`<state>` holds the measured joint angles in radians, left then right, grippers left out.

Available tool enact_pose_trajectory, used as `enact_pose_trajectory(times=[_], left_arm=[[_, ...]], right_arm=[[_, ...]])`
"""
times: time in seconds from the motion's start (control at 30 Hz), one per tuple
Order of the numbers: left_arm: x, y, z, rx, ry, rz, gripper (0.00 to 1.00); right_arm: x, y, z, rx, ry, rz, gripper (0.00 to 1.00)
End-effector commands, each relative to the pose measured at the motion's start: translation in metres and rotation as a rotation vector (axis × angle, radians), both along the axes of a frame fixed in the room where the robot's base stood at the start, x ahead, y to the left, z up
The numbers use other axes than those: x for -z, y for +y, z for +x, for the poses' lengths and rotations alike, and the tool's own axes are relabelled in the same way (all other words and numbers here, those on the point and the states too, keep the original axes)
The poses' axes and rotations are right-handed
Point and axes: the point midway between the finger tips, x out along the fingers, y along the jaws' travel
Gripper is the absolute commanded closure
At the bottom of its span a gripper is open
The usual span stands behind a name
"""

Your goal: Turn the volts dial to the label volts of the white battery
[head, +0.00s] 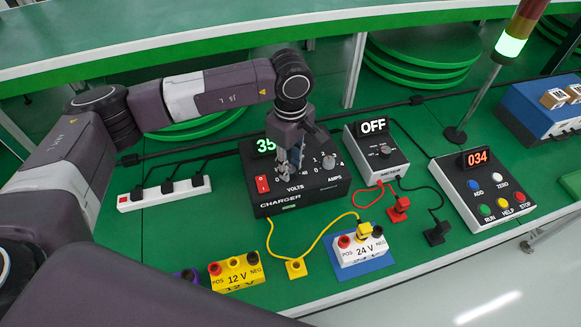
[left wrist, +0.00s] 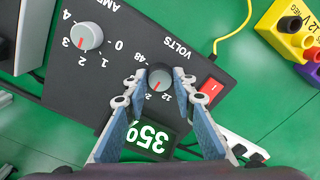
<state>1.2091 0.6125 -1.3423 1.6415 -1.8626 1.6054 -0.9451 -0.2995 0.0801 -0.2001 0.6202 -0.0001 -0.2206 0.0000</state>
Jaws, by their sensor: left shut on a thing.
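The black charger (head: 340,185) has a volts dial, an amps dial (head: 329,161) and a green display (head: 265,145) starting with 35. In the left wrist view, the volts dial (left wrist: 160,79) has a grey cap with a red pointer mark, directed down-left in the picture. My left gripper (head: 291,170) is shut on this dial, one finger on each side, and hides part of its scale; 48 and 12 look readable. The white battery (head: 362,252) is labelled 24 V and sits on a blue mat (head: 372,268), with a yellow plug (head: 364,230) on it. My right gripper is not in view.
A yellow 12 V battery (head: 238,274) and a purple one (head: 188,275) stand at the front left. A yellow clip (head: 296,268) lies on the green table. A meter reading OFF (head: 377,150) and a button box (head: 483,188) stand to the right; a power strip (head: 164,193) lies left.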

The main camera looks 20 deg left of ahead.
Motion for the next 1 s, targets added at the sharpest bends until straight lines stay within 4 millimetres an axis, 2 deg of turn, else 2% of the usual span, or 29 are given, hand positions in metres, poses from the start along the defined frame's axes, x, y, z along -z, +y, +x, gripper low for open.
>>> enact_pose_trajectory(times=[0.37,0.4,0.53,0.83,1.0], left_arm=[[-0.002,0.0,0.001,0.001,-0.003,-0.001,0.99],[-0.002,0.0,0.001,0.001,-0.003,-0.001,0.71],[-0.001,0.0,0.001,0.001,-0.002,-0.001,0.58],[-0.003,0.0,0.001,0.001,-0.002,-0.001,0.58],[-0.023,0.0,0.002,0.002,-0.006,-0.002,0.58]], right_arm=[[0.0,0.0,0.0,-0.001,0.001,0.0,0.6],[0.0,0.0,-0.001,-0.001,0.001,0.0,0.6],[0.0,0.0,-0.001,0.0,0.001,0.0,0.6],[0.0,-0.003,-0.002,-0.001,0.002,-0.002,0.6],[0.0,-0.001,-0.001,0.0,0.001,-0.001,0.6]])
